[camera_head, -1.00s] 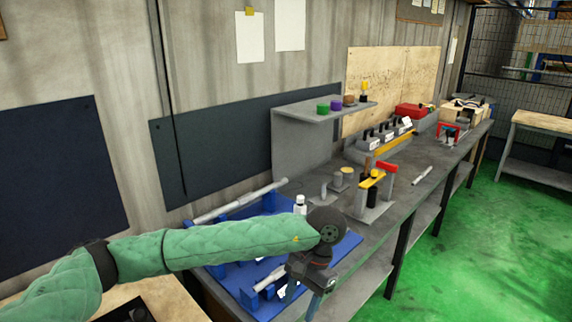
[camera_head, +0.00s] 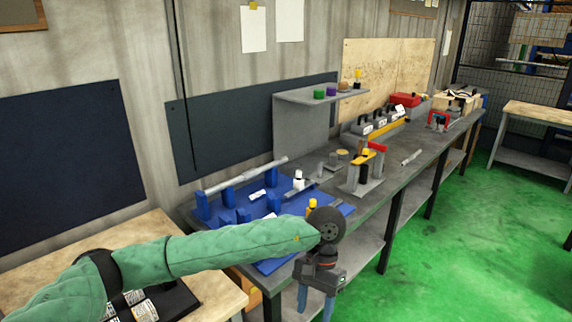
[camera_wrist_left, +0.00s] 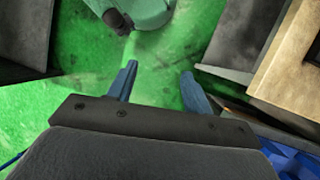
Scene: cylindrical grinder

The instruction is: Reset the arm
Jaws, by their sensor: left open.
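My left arm, in a green quilted sleeve, reaches in from the lower left of the head view. My left gripper (camera_head: 316,304) hangs pointing down in front of the workbench's (camera_head: 408,172) front edge. Its two blue fingers (camera_wrist_left: 160,85) are spread apart in the left wrist view, with only green floor between them. It holds nothing. My right gripper is in neither view.
A blue fixture tray (camera_head: 335,208) with a grey cylindrical bar (camera_head: 245,174) stands on the bench behind my arm. A red and yellow clamp stand (camera_head: 368,165) is farther right. A wooden table (camera_head: 215,290) is at the lower left. Green floor (camera_head: 470,240) is open at right.

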